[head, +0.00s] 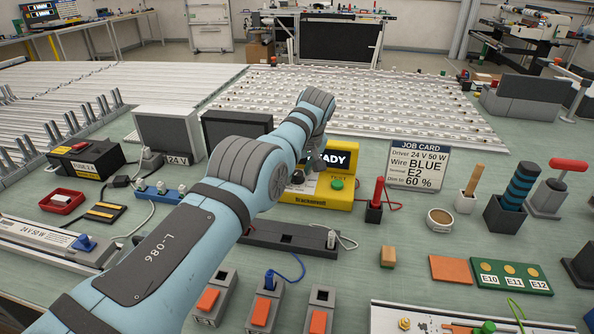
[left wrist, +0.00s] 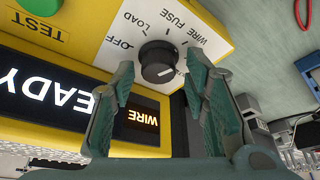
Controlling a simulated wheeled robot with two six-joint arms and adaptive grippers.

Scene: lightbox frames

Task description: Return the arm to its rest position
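My left arm (head: 190,235) reaches from the lower left across the bench to the yellow tester (head: 335,202). My left gripper (head: 312,170) is partly hidden by its own wrist in the head view. In the left wrist view the left gripper (left wrist: 162,70) is open, with its two green fingers on either side of the tester's black knob (left wrist: 157,62). Gaps show between the fingers and the knob. The tester's display (left wrist: 45,100) ends in "EADY", with a small lit "WIRE" panel (left wrist: 142,120) beside it. My right gripper is not in view.
A job card (head: 418,165) stands right of the tester. A red-handled plug (head: 376,205), a tape roll (head: 439,219) and a tool holder (head: 505,212) stand to the right. Switch blocks (head: 263,308) and a dark socket strip (head: 268,236) lie near the arm. Light frames (head: 390,105) lie behind.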

